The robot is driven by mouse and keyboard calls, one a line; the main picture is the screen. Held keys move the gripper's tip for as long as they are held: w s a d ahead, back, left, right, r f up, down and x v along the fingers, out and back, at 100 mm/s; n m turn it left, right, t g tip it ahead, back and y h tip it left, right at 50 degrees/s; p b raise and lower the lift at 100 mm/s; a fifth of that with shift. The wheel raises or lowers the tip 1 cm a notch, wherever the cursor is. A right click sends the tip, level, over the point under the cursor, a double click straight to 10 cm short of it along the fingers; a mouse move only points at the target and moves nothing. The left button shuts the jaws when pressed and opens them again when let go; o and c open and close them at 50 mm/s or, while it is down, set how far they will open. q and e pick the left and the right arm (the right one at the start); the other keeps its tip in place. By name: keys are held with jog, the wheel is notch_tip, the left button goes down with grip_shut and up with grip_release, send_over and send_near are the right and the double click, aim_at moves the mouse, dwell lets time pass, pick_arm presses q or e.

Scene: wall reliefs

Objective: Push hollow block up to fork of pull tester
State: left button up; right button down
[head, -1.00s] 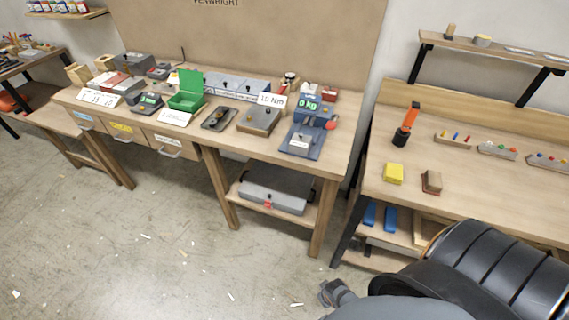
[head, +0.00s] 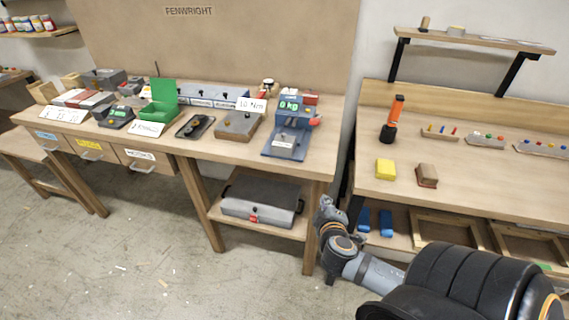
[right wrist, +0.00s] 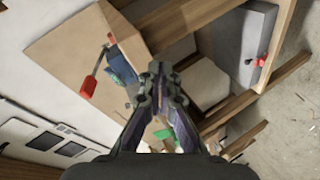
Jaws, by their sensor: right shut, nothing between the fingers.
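The pull tester (head: 290,125) is a blue device with a green "0 kg" display and a red knob at its right. It stands at the right end of the left workbench. Its fork is too small to make out, and I cannot pick out the hollow block for certain. My right gripper (head: 327,204) is below the bench top, by the bench's right front leg, apart from the tester. In the right wrist view its fingers (right wrist: 160,72) are together with nothing between them. Blue parts of the tester (right wrist: 122,68) show beyond them. My left gripper is not in view.
A grey toolbox (head: 262,203) sits on the bench's lower shelf. A grey-brown tester (head: 238,124) and a black tray (head: 195,126) stand left of the pull tester. The right bench carries a yellow block (head: 385,169) and an orange-black torch (head: 393,119).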

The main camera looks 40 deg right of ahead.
jog(key=w+a+r+n+t+y, duration=0.25)
jog(key=w+r+n+t, duration=0.2)
jog(key=n, duration=0.25)
jog(key=n+t+y+b, duration=0.2)
jog(key=n+t+y, duration=0.1)
jog(key=n+y, duration=0.15)
send_near(278, 150)
jog(key=s+a, duration=0.2)
jog(key=a, duration=0.1)
jog(key=shift+g, duration=0.25)
jog(key=w, duration=0.2)
jog(key=w+d+p, duration=0.1)
jog(key=w, duration=0.1)
jog(key=w+d+p, duration=0.1)
jog(key=w, duration=0.2)
jog(key=shift+w+d+r, duration=0.1)
jog(key=shift+d+r, duration=0.1)
jog(key=shift+r, duration=0.1)
jog(key=shift+w+d, duration=0.35)
jog(key=shift+d, duration=0.15)
